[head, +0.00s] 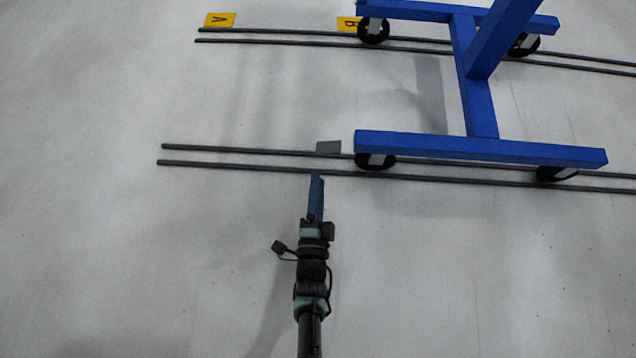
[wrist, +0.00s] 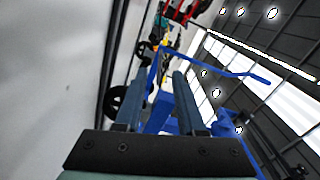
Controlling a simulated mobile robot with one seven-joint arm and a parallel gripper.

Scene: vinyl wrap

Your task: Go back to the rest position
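My arm reaches up from the bottom middle of the head view. My gripper (head: 317,180) ends in blue-grey fingers just in front of the near pair of floor rails. In the wrist view the two fingers of my gripper (wrist: 159,80) stand apart, with nothing held between them. A blue wheeled cart frame (head: 480,149) stands to the right of my gripper and apart from it. The blue frame (wrist: 229,72) also shows beyond the fingers in the wrist view. No marker of a rest position shows.
The near rails (head: 240,166) and far rails (head: 280,43) run across the pale floor, with the cart's black wheels on them. Yellow markers A (head: 219,20) and B (head: 347,24) lie by the far rails. The floor at left (head: 100,260) is clear.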

